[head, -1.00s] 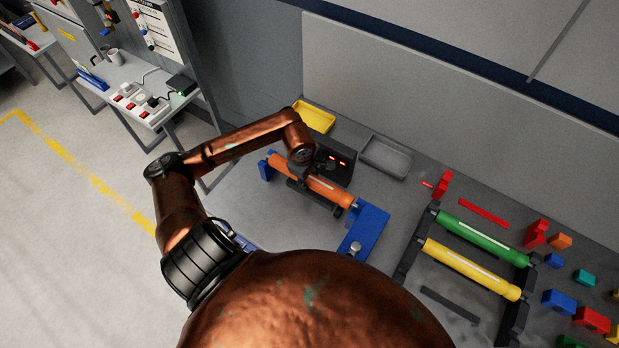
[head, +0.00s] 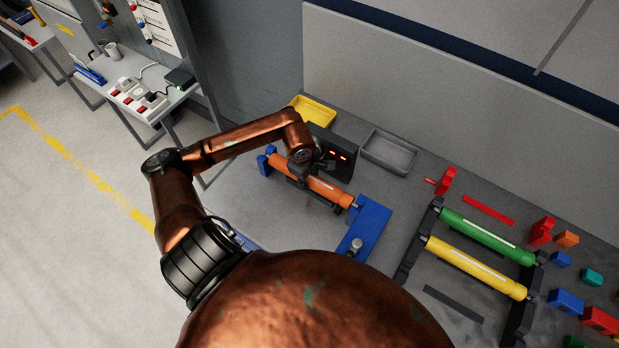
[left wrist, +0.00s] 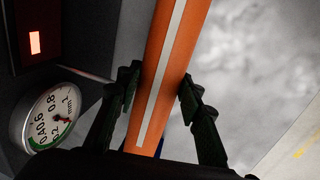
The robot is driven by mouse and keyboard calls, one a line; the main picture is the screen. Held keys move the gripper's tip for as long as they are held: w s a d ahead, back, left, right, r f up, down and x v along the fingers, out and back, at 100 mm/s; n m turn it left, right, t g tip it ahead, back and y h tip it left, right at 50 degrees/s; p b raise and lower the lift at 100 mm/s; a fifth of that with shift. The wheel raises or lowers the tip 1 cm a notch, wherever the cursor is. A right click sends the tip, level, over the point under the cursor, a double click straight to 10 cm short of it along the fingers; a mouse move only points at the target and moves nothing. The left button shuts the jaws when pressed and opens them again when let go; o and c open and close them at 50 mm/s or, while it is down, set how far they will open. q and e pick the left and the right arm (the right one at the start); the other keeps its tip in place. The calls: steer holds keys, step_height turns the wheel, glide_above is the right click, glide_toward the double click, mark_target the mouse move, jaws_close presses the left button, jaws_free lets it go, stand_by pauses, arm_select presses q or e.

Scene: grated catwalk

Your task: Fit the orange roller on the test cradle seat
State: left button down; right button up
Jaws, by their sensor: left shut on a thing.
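The orange roller (head: 328,190) lies lengthwise over the blue test cradle (head: 369,228) in the head view, its ends near the blue end supports. I cannot tell whether it rests fully in the seat. My left gripper (head: 303,177) is over the roller's left half and shut on it. In the left wrist view the orange roller (left wrist: 170,65), with a pale stripe, runs between the two dark fingers of my left gripper (left wrist: 160,82). My arm and gripper hide part of the roller and cradle. My right gripper is not in view.
A dark box with red displays (head: 338,157) stands close behind the roller; a dial gauge (left wrist: 44,118) shows in the wrist view. A yellow tray (head: 314,112) and grey tray (head: 388,152) sit behind. A rack holds green (head: 485,237) and yellow (head: 473,267) rollers, with coloured blocks at right.

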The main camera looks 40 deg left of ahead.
arm_select(q)
steer(key=shift+r, duration=0.1)
steer(key=c, duration=1.7)
jaws_free()
steer(key=o, duration=0.5)
steer(key=shift+c, duration=0.2)
steer(key=o, duration=0.4)
